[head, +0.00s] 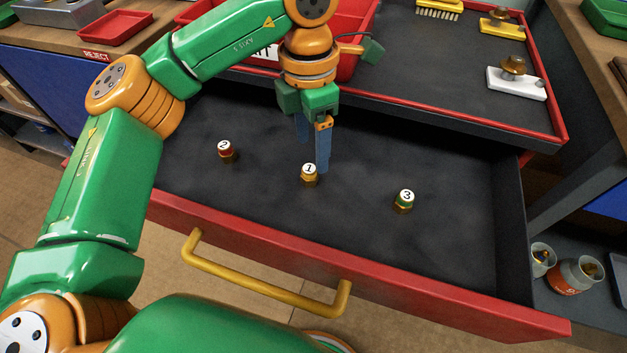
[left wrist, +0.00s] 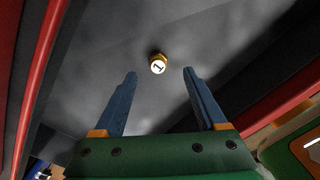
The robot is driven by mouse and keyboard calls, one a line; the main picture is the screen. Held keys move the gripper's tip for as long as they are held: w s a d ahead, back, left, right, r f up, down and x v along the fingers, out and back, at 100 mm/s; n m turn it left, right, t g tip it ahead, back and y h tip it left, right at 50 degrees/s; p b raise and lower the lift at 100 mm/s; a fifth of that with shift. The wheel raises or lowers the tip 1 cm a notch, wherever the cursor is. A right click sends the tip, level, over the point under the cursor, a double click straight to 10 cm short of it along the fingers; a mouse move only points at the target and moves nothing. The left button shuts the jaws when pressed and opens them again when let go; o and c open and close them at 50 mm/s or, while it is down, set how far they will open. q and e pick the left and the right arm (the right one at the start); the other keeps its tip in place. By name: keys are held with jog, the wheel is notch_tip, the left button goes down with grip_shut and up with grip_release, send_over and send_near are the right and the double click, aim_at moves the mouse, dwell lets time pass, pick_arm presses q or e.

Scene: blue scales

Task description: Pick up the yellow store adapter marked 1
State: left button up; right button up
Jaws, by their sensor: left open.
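The yellow store adapter marked 1 (head: 309,175) stands upright on the dark floor of the open drawer, in the middle of three adapters. My left gripper (head: 313,165) hangs pointing down just behind it, with blue fingers apart and nothing between them. In the left wrist view the adapter marked 1 (left wrist: 158,64) shows beyond the tips of the open fingers (left wrist: 159,76), roughly midway between their lines. I see no contact between the fingers and the adapter. My right gripper does not show.
A red-banded adapter (head: 227,151) stands to the left and a green-banded adapter marked 3 (head: 404,201) to the right. The drawer has a red front (head: 400,285) with a yellow handle (head: 262,281). A red-edged tray top (head: 440,90) lies behind. The drawer floor between adapters is clear.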

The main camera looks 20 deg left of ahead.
aim_at(309, 168)
pick_arm(q)
jog(key=shift+a+f, duration=0.25)
jog(key=shift+f, duration=0.15)
notch_tip(309, 168, down, 6)
jog(key=shift+r, duration=0.1)
grip_shut()
